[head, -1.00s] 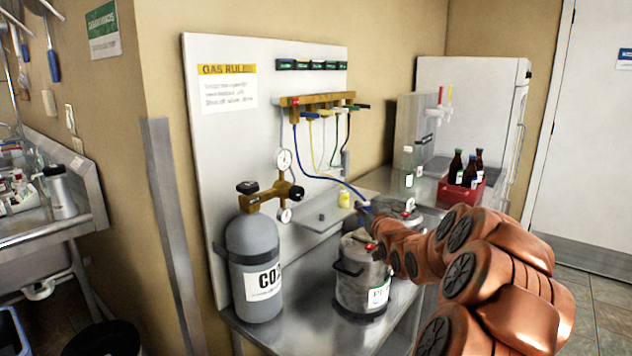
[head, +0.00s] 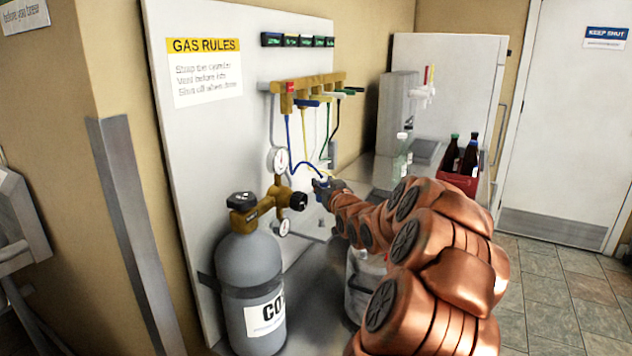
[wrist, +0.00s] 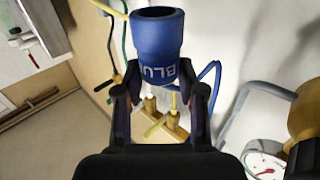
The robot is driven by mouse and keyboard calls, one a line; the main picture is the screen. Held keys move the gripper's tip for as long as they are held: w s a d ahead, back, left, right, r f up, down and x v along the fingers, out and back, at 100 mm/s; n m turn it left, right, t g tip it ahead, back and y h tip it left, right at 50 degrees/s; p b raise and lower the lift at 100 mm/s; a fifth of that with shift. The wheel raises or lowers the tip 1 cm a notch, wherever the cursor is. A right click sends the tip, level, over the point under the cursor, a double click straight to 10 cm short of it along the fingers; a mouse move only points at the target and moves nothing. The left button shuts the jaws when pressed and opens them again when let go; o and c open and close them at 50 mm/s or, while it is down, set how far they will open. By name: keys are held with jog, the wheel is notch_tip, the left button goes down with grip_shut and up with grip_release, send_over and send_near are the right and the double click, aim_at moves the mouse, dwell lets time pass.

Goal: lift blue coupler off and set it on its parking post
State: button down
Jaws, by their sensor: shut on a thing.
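The blue coupler (wrist: 160,48), a cylinder with partly visible lettering starting "BLU", sits between my gripper's fingers in the wrist view. My gripper (wrist: 160,100) is shut on it. In the head view my gripper (head: 326,188) is in the air in front of the white board, just right of the regulator, and the blue hose (head: 291,150) runs to it from the manifold. The steel keg (head: 360,280) stands below, largely hidden behind my arm. I cannot make out the parking post clearly.
The grey CO2 cylinder (head: 250,275) and its brass regulator (head: 268,203) stand close left of my gripper. The brass manifold (head: 305,92) with hanging hoses is above. A red crate (head: 458,183) of bottles is at the back right. A clear bottle (head: 401,157) stands nearer.

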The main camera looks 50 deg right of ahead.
jog(key=shift+a+f+b, duration=0.1)
jog(key=shift+f+b, duration=0.45)
jog(key=shift+f, duration=1.35)
jog(key=shift+f+b, duration=0.45)
jog(key=shift+f, duration=0.1)
jog(key=shift+f+b, duration=1.7)
jog(key=shift+b, duration=0.25)
dwell(2.3)
grip_release()
dwell(0.9)
